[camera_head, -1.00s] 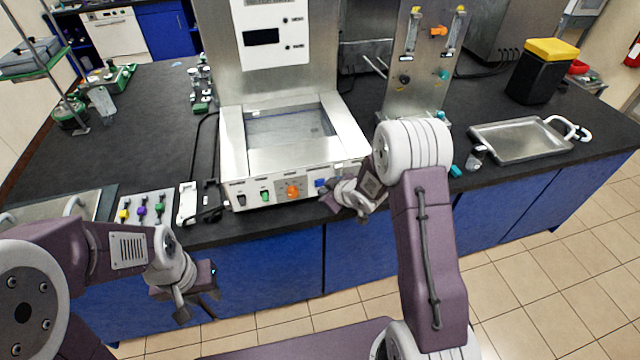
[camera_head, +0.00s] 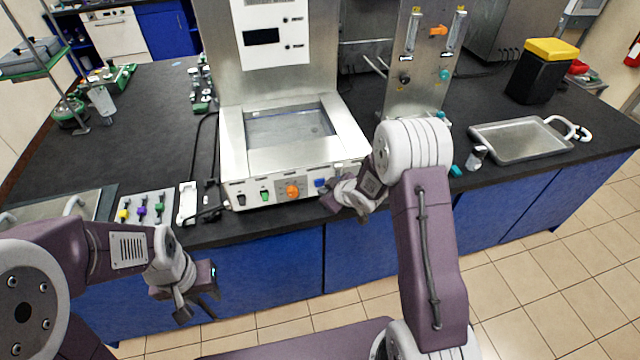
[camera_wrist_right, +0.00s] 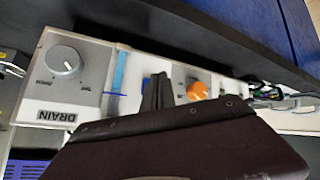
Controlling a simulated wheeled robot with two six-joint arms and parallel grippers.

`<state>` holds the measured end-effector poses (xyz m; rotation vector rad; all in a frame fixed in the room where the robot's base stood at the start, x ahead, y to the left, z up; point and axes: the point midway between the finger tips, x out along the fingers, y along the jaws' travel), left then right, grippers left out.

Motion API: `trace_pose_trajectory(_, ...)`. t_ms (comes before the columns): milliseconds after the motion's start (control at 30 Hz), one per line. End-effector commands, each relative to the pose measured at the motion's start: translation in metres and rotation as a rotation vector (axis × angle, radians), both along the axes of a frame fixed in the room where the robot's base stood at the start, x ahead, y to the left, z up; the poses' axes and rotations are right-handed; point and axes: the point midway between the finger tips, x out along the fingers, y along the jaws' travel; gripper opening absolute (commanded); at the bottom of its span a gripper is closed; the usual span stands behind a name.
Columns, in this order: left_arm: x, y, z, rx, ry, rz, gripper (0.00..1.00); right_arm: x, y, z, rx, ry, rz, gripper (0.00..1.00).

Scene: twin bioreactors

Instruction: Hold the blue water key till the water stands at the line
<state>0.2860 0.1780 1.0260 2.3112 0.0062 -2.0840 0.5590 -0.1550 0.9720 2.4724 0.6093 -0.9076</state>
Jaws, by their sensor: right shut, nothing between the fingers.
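The steel water bath (camera_head: 235,150) has a front panel with a blue key (camera_head: 320,182) right of the orange knob (camera_head: 292,191). My right gripper (camera_head: 332,203) is at the panel beside the blue key. In the right wrist view its dark fingers (camera_wrist_right: 156,92) are shut and empty, between the gauge and the orange knob (camera_wrist_right: 197,91).
The DRAIN knob (camera_wrist_right: 65,61) is on the panel beside the gauge. A green switch (camera_head: 265,196) is left of the orange knob. A key rack (camera_head: 145,208) stands left, and a steel tray (camera_head: 520,140) lies right. Bare bench top (camera_head: 110,150) is at the left.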

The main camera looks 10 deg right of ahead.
Motion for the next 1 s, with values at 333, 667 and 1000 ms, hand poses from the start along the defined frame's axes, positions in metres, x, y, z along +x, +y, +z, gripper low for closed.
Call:
trace_pose_trajectory(333,0.0000,0.0000,0.0000,0.000,0.000,0.000,0.36,0.0000,0.0000,0.0000,0.000,0.000,0.000,0.00)
trace_pose_trajectory(667,0.0000,0.0000,0.0032,0.000,0.000,0.000,0.36,0.0039,0.0002,0.0012,0.000,0.000,0.000,0.00)
trace_pose_trajectory(1000,0.0000,0.0000,0.0047,0.000,0.000,0.000,0.36,0.0085,0.0004,0.0002,0.000,0.000,0.000,0.00)
